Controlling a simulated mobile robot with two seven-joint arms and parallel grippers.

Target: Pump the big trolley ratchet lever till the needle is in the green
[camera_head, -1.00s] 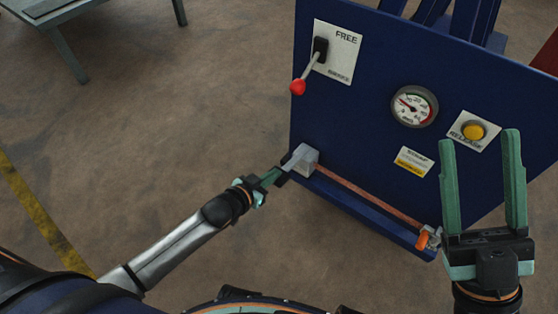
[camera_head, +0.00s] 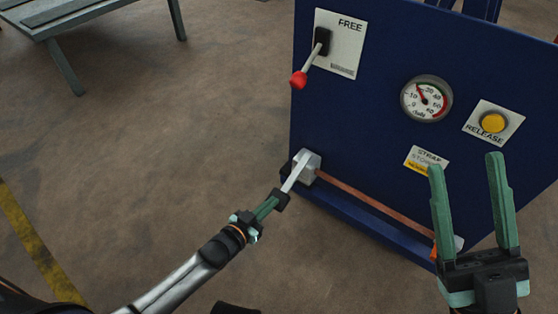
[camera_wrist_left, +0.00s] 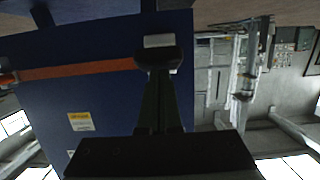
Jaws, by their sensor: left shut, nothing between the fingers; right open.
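The ratchet lever (camera_head: 293,180) is a short pale metal bar with a black end. It angles down-left from its ratchet block (camera_head: 308,165) at the blue trolley's lower left corner. My left gripper (camera_head: 276,202) is shut, its fingertips against the lever's black end. In the left wrist view, the black end (camera_wrist_left: 158,57) sits directly at the tips of the closed fingers. The gauge (camera_head: 427,98) has its needle pointing up and left, near the 20 mark; the exact reading is too small to tell. My right gripper (camera_head: 466,163) is open and empty in front of the panel.
The panel also carries a red-knobbed lever on a FREE plate (camera_head: 347,30), a yellow RELEASE button (camera_head: 493,122) and a strap label (camera_head: 426,160). An orange strap (camera_head: 375,205) runs along the bottom. A grey bench (camera_head: 60,20) stands back left; the floor between is clear.

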